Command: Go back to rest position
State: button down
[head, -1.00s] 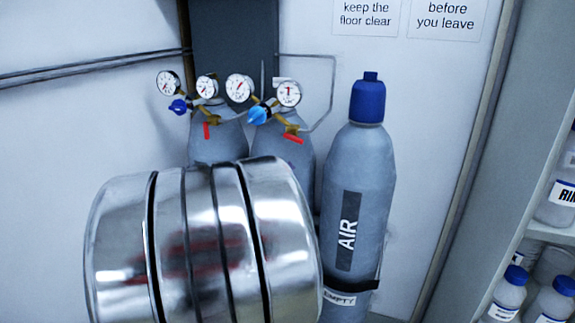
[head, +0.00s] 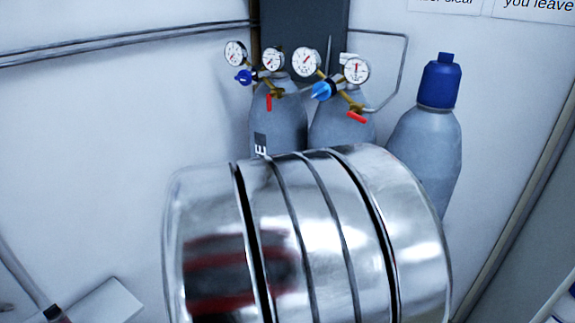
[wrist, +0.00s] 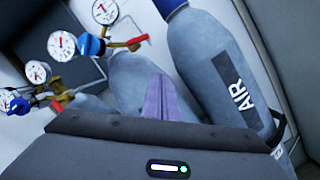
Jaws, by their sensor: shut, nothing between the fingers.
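My gripper (wrist: 160,95) shows in the wrist view as a slim purple-grey wedge of closed fingers above the dark wrist housing. It is shut and empty. It points toward the gas cylinders; I cannot tell the exact gap to them. The head view does not show the gripper. A shiny banded metal part of my arm fills its lower middle and hides the lower cylinders.
A grey cylinder with a blue cap (head: 440,85) stands right; its AIR label (wrist: 238,90) shows in the wrist view. Two grey cylinders (head: 280,125) stand behind my arm, with gauges (head: 306,62) and valves above. A pale wall (head: 130,130) is at left.

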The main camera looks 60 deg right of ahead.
dwell(0.4)
jog(key=s+a+f+m+g+y, duration=0.35)
jog(key=s+f+y, duration=0.3)
jog(key=f, duration=0.25)
jog(key=w+a+f+m+t+y, duration=0.4)
jog(key=a+f+y, duration=0.15)
jog(key=a, duration=0.35)
jog(key=w+a+f+m+t+y, duration=0.1)
jog(key=w+a+t+y, duration=0.15)
jog(key=w+a, duration=0.5)
jog(key=w+a+f+t+y, duration=0.15)
jog(key=w+a+t, duration=0.3)
jog(key=a, duration=0.55)
jog(key=w+a+r+n+t+y, duration=0.1)
jog(key=w+a+r, duration=0.1)
jog(key=a, duration=0.5)
jog(key=w+a+r+n+t+y, duration=0.1)
jog(key=w+a+r+t+y, duration=0.1)
jog(key=a+r, duration=0.3)
jog(key=a, duration=0.3)
jog(key=shift+r, duration=0.2)
